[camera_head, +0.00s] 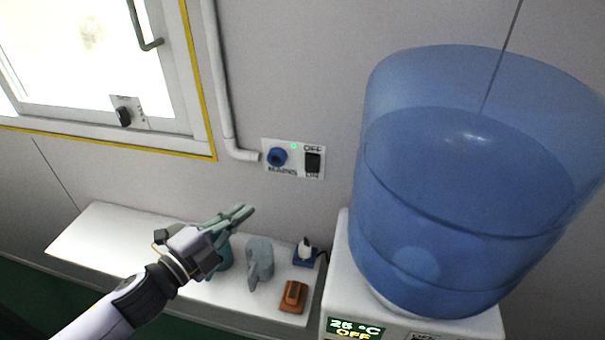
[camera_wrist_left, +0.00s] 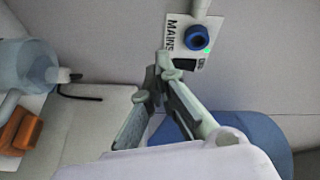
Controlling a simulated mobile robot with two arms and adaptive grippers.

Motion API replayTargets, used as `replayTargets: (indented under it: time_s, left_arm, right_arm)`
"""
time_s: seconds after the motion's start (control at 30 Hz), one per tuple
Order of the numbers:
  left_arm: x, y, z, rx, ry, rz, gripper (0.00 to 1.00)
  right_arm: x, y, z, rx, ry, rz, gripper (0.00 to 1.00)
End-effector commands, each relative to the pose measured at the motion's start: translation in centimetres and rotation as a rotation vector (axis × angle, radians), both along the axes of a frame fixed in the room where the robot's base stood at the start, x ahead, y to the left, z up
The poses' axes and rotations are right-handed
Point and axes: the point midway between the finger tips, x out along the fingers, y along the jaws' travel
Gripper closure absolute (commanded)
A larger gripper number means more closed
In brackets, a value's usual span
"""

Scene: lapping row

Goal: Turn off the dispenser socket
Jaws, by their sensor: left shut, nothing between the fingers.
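A white wall panel (camera_head: 302,174) carries a blue round socket (camera_head: 277,157), a lit green light (camera_head: 294,146) and a black switch (camera_head: 312,162) with an OFF label above. The switch's exact position is hard to tell. The panel (camera_wrist_left: 172,58) also shows in the left wrist view, marked MAINS, its dark switch partly behind my fingertips. My left gripper (camera_head: 248,210) is shut and empty, below and left of the panel, apart from it in the head view.
A white shelf (camera_head: 95,235) runs below the wall. A pipe (camera_head: 222,90) and window lie left of the panel.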

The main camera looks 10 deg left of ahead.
Motion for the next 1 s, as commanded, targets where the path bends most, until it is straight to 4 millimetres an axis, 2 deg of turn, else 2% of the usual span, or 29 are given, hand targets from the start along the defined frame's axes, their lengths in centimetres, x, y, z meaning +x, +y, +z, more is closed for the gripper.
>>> replayTargets:
  time_s: [0.03,0.1,0.3,0.73,1.0]
  left_arm:
    - [-0.2,-0.8,1.3,0.074,-0.073,-0.089,1.0]
    - [-0.9,-2.0,2.6,0.146,-0.156,-0.195,1.0]
    - [-2.4,-3.6,4.1,0.246,-0.267,-0.35,1.0]
    - [-2.4,-3.9,4.2,0.249,-0.274,-0.361,1.0]
    - [-0.6,-5.7,4.8,0.249,-0.278,-0.361,1.0]
  right_arm:
    - [0.0,0.0,0.0,0.0,0.0,0.0,0.6]
    - [0.0,0.0,0.1,0.0,0.0,0.0,0.6]
    - [0.0,0.0,0.1,0.0,0.0,0.001,0.6]
    - [0.0,0.0,0.2,0.0,0.0,0.001,0.6]
    - [0.0,0.0,1.5,0.0,0.0,0.001,0.6]
